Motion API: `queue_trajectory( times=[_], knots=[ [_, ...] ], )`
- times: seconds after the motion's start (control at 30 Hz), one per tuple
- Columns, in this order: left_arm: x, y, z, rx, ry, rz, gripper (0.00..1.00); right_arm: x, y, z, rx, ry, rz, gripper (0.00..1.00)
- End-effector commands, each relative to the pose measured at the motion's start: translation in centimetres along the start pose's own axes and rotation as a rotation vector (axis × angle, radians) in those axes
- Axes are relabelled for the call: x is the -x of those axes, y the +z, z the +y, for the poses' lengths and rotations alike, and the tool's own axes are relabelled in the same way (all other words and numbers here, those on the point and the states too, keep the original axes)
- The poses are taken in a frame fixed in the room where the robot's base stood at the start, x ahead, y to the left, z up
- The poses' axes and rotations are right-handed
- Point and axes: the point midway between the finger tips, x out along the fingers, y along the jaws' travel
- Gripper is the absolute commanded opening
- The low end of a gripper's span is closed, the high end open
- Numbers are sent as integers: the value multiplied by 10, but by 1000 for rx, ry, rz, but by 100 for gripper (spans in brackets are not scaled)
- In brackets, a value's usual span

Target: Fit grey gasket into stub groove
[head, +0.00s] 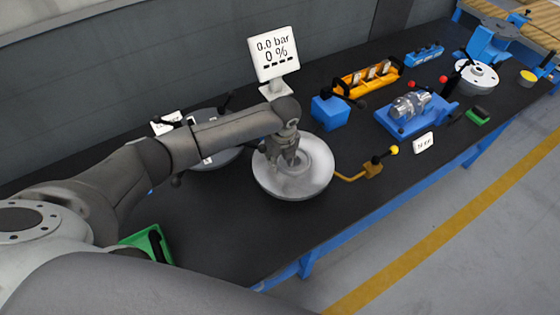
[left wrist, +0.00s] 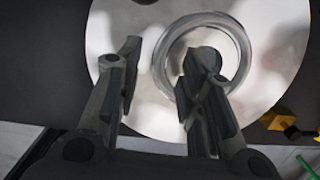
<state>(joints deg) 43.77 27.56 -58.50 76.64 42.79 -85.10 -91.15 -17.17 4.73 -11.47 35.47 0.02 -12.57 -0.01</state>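A round, shiny pale metal flange (head: 318,178) lies flat on the black bench. In the left wrist view the flange (left wrist: 275,25) carries a raised grey ring (left wrist: 244,50) around its centre. I cannot tell whether this ring is the stub's rim or the grey gasket. My left gripper (head: 287,157) points down over the flange. In the left wrist view the gripper (left wrist: 160,75) is open, with a wide gap between its fingers. The ring's left side shows between the fingers, and the right finger covers part of the ring. No separate gasket can be made out. My right gripper is out of view.
A display (head: 273,55) reading 0.0 bar stands behind. A yellow-knobbed lever (head: 374,167) is close right of the flange. A blue block (head: 329,112), yellow rack (head: 367,80) and blue fixture (head: 415,113) stand farther right. A green tray (head: 148,243) is front left. Bench front centre is clear.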

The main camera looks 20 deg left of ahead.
Motion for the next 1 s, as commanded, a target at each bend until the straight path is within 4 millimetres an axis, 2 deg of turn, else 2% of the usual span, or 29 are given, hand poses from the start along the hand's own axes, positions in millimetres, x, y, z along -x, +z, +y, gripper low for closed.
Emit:
queue_trajectory(
  times=[0.2,0.43,0.6,1.0],
  knots=[
    [50,1,-2,-2,-7,-3,35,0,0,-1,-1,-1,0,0],
    [89,1,-1,-1,-5,-2,35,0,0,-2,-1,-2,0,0],
    [101,0,-1,-1,-4,-1,35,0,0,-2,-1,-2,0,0],
    [102,0,-1,-1,-4,-1,35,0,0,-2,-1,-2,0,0]
  ],
)
